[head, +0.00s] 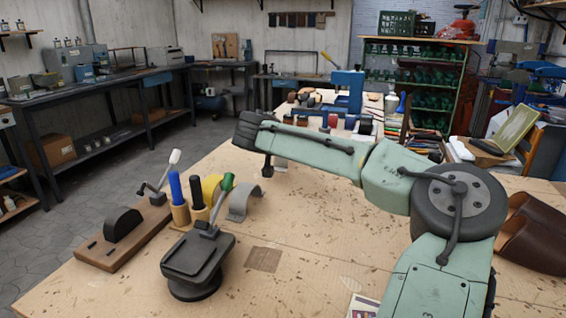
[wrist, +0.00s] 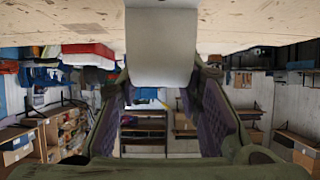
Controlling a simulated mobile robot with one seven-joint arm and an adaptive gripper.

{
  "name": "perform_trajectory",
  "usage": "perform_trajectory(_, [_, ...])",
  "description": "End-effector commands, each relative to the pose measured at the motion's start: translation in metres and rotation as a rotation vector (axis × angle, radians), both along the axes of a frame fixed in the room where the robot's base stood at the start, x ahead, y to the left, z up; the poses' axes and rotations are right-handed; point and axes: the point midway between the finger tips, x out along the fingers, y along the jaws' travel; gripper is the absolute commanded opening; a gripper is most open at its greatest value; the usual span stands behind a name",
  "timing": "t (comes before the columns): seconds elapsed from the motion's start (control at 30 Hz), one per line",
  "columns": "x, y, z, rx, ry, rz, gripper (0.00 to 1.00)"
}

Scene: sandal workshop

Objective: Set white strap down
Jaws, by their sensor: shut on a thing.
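In the wrist view a pale grey-white strap (wrist: 160,62) stands between the two finger ends of my gripper (wrist: 160,82), which is shut on it. The tabletop (wrist: 60,22) runs across the top of that view behind the strap; I cannot tell whether the strap touches it. In the head view my gripper (head: 267,166) points down at the far left end of my arm, low over the worktable. A pale bit of the strap (head: 281,163) shows beside it, mostly hidden by my arm.
Brown leather (head: 535,235) lies right. The front middle is mostly clear.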

Motion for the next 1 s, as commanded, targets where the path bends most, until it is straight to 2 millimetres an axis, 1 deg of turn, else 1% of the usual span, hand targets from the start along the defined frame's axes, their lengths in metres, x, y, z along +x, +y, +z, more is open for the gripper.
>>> perform_trajectory(0.03, [0.0,0.0,-0.012,-0.003,0.001,0.001,0.14])
perform_trajectory(0.1, [0.0,0.0,-0.022,-0.003,0.0,0.001,0.14])
perform_trajectory(0.17, [0.0,0.0,-0.027,-0.002,0.001,0.0,0.14])
perform_trajectory(0.4, [0.0,0.0,-0.027,0.0,0.001,0.0,0.14])
perform_trajectory(0.57, [0.0,0.0,-0.032,0.0,0.001,0.0,0.14])
perform_trajectory(0.6, [0.0,0.0,-0.03,-0.001,0.0,0.0,0.34])
perform_trajectory(0.87, [0.0,0.0,-0.03,-0.001,0.0,0.0,0.51])
perform_trajectory(0.9, [0.0,0.0,-0.03,-0.001,0.0,0.0,0.53])
perform_trajectory(1.0, [0.0,0.0,-0.03,-0.001,0.0,0.0,0.53])
